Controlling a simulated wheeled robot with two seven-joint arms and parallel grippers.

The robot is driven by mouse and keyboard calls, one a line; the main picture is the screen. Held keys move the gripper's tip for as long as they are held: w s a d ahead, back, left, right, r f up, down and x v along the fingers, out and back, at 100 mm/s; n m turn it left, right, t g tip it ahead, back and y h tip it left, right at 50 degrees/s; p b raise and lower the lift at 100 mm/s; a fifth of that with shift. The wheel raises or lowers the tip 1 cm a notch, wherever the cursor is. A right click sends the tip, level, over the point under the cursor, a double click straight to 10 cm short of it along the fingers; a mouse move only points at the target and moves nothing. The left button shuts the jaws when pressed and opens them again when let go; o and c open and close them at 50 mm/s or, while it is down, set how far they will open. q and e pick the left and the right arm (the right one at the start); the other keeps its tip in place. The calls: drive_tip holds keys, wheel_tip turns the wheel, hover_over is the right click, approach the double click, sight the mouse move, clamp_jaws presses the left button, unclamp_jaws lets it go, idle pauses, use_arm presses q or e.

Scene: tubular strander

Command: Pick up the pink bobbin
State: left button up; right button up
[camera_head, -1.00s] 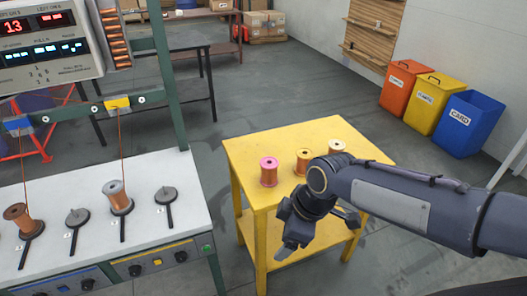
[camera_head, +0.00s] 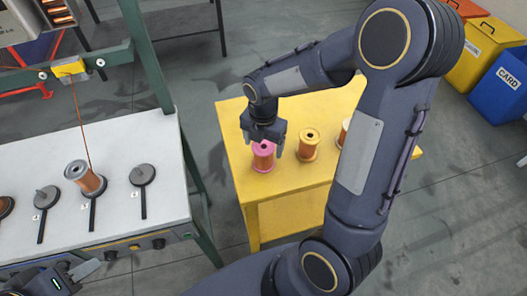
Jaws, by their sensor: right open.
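The pink bobbin (camera_head: 264,161), wound with copper wire, stands upright on the yellow table (camera_head: 287,198). My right gripper (camera_head: 263,146) points down over its top, with its fingers open on either side of the pink rim. The gripper partly covers the bobbin, and I cannot tell whether the fingers touch it. My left gripper (camera_head: 72,274) shows only partly at the bottom left corner, in front of the white machine bench; its jaw state is unclear.
A yellow-topped bobbin (camera_head: 309,144) stands close to the right of the pink one. A paler bobbin (camera_head: 343,133) is half hidden behind my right arm. The white bench (camera_head: 120,205) at left bears spindles and a grey-topped bobbin (camera_head: 85,178).

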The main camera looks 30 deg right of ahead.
sight(263, 162)
drive_tip(key=f, duration=0.4)
drive_tip(key=shift+w+d+f, duration=0.2)
drive_tip(key=shift+f, duration=0.05)
drive_tip(key=c, duration=1.4)
